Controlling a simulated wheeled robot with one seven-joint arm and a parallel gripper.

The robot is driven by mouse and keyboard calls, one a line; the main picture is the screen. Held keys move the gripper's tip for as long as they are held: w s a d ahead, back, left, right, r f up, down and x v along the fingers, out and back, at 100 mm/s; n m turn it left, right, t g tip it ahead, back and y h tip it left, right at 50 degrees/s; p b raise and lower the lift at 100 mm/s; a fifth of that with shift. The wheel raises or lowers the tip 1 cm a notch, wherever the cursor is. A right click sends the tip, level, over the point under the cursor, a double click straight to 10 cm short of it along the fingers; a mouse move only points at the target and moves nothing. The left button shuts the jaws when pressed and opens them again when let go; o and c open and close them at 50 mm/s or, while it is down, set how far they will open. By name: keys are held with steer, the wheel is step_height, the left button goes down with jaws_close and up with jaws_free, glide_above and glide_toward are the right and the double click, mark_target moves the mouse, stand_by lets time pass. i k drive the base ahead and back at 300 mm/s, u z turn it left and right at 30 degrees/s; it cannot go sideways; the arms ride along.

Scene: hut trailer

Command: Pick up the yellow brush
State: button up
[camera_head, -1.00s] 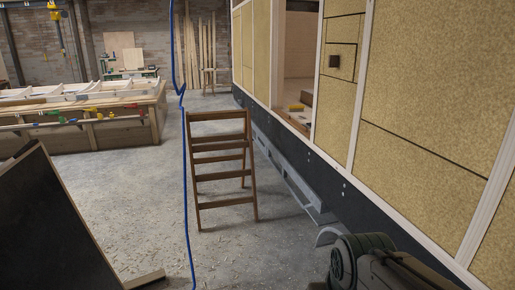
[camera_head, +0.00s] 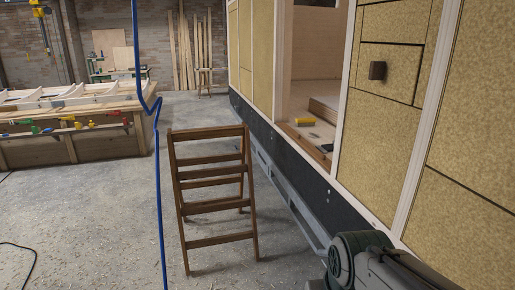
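A small yellow block-like thing (camera_head: 304,122), which may be the yellow brush, lies on the wooden floor just inside the trailer's doorway. It is too small to make out bristles or a handle. A dark small item (camera_head: 327,147) lies near it by the sill. Part of my arm shows at the bottom right, in front of the trailer wall, well apart from the yellow thing. My gripper itself is not visible.
A wooden stepladder (camera_head: 213,203) stands in front of the trailer, left of the doorway (camera_head: 318,75). A blue hose (camera_head: 158,190) hangs down left of it. A workbench (camera_head: 75,145) with colored clamps stands at the left.

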mark_target(300, 121)
steer(key=i, duration=3.4)
steer(key=z, duration=0.7)
